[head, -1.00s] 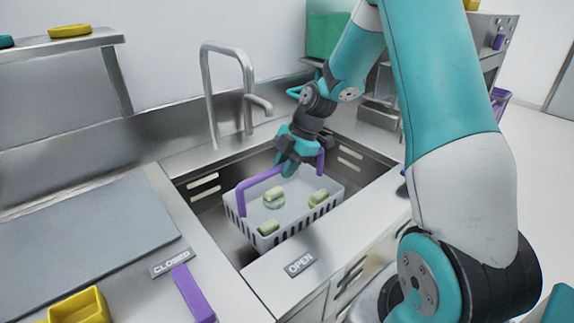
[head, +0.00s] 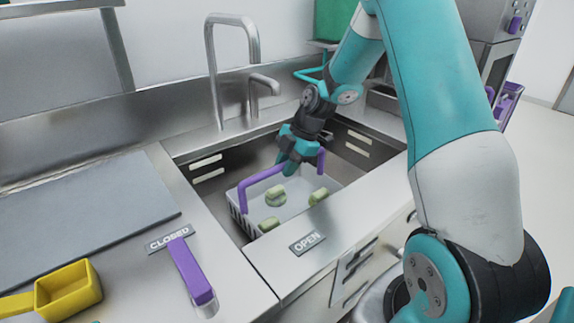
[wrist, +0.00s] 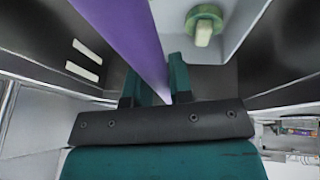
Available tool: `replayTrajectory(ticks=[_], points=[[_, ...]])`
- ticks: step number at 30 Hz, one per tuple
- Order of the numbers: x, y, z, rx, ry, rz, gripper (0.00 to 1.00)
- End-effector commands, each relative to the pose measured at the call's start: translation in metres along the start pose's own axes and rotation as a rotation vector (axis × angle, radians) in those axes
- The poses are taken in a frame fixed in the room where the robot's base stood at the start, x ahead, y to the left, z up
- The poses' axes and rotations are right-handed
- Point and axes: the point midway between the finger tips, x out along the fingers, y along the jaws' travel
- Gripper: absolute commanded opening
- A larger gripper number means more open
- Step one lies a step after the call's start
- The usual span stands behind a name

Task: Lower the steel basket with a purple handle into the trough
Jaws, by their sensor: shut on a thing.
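My gripper (head: 288,166) is shut on the purple handle's top bar. In the wrist view the purple bar (wrist: 122,38) runs between my two teal fingers (wrist: 155,85), with one green piece (wrist: 203,24) in the basket beyond. The basket's underside is hidden by the trough's front edge, so I cannot tell whether it touches the bottom.
A tall steel faucet (head: 232,70) stands behind the trough.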

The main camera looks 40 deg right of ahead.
Motion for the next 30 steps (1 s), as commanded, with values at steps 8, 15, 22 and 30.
replayTrajectory(ticks=[8, 15, 22, 30], points=[[0.000, 0.000, 0.000, -0.001, 0.000, 0.002, 0.00], [0.004, -0.001, 0.002, -0.001, 0.000, 0.002, 0.00], [0.008, -0.002, 0.004, -0.001, 0.000, 0.002, 0.00], [0.011, -0.002, 0.004, -0.001, 0.000, 0.001, 0.00]])
